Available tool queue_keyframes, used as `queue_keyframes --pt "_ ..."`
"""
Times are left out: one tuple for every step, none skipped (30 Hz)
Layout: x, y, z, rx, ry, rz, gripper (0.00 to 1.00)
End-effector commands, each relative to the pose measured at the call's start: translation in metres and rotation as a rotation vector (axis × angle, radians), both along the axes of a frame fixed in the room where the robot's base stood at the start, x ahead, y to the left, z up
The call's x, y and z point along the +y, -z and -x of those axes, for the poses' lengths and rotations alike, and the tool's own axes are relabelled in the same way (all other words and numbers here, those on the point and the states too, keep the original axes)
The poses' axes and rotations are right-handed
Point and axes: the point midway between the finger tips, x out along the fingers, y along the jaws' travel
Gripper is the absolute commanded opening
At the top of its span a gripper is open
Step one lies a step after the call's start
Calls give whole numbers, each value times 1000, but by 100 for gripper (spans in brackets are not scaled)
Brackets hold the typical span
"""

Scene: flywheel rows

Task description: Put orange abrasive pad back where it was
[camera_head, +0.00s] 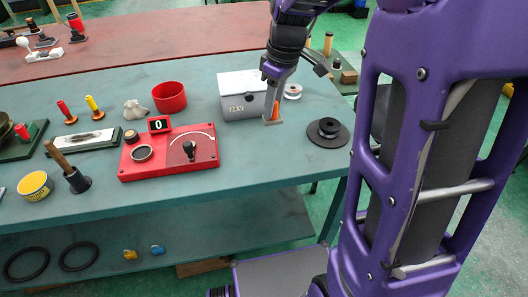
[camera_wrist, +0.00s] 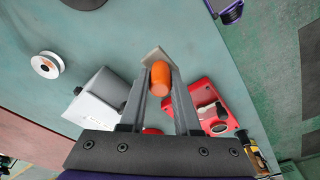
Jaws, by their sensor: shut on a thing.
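The orange abrasive pad (camera_head: 275,113) has a rounded orange body and a flat beige plate. My gripper (camera_head: 272,116) is shut on it. In the wrist view the orange body of the pad (camera_wrist: 160,78) lies between the two fingers of my gripper (camera_wrist: 160,92), with the beige plate beyond the fingertips. In the head view my gripper points down beside the right front corner of a grey box (camera_head: 243,98). The pad is at or close above the green table top (camera_head: 318,95); I cannot tell whether it touches.
A red panel (camera_head: 170,162) with a dial lies left of my gripper, a red bowl (camera_head: 169,97) behind it. A dark round disc (camera_head: 327,132) lies to the right, and a white spool (camera_head: 293,91) behind. Bare table lies in front of my gripper.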

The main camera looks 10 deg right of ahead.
Motion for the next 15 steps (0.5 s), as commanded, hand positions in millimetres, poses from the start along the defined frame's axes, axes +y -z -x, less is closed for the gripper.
queue_keyframes --pt "1 7 1 3 0 0 0" --pt "1 12 1 3 1 0 0" --pt "1 20 1 4 1 0 0" --pt "1 25 1 4 1 0 0" --pt "1 30 1 4 1 1 0" --pt "1 36 1 4 0 0 0" --pt "1 40 1 3 0 0 0" --pt "1 44 1 3 0 0 0" --pt "1 47 1 2 0 -1 0" --pt "1 49 1 2 0 -1 0" --pt "1 51 1 2 0 -1 0" --pt "1 56 1 2 0 -1 0" --pt "1 61 1 3 0 0 0" --pt "1 66 1 4 1 -1 0" --pt "1 74 1 4 1 0 0"
